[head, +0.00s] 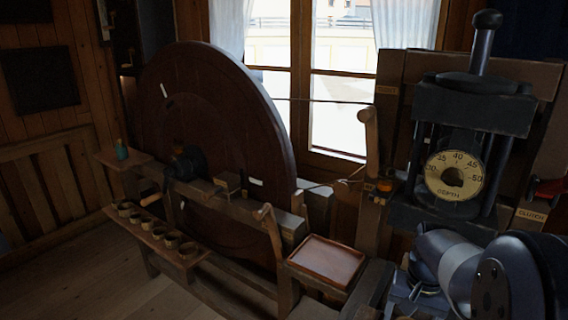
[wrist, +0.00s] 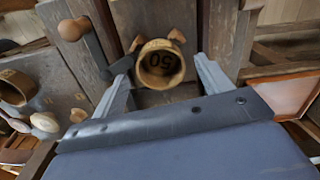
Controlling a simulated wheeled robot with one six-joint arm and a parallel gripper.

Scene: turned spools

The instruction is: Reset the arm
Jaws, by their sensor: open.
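My gripper (wrist: 161,68) shows in the wrist view with its two grey fingers spread apart. A round wooden cup-like piece (wrist: 160,46) with dark upside-down figures, seemingly "50", appears between and beyond the fingertips. I cannot tell how far it is from them; no finger visibly closes on it. In the head view my blue-grey arm is folded at the lower right, and the gripper's fingers cannot be made out there.
A large dark wheel (head: 215,130) stands left of centre. A depth dial (head: 440,174) sits on the black press (head: 472,108) behind my arm. A reddish tray (head: 327,262) and a shelf with several small cups (head: 160,233) stand low in front. Wooden knobs (wrist: 72,29) crowd the wrist view.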

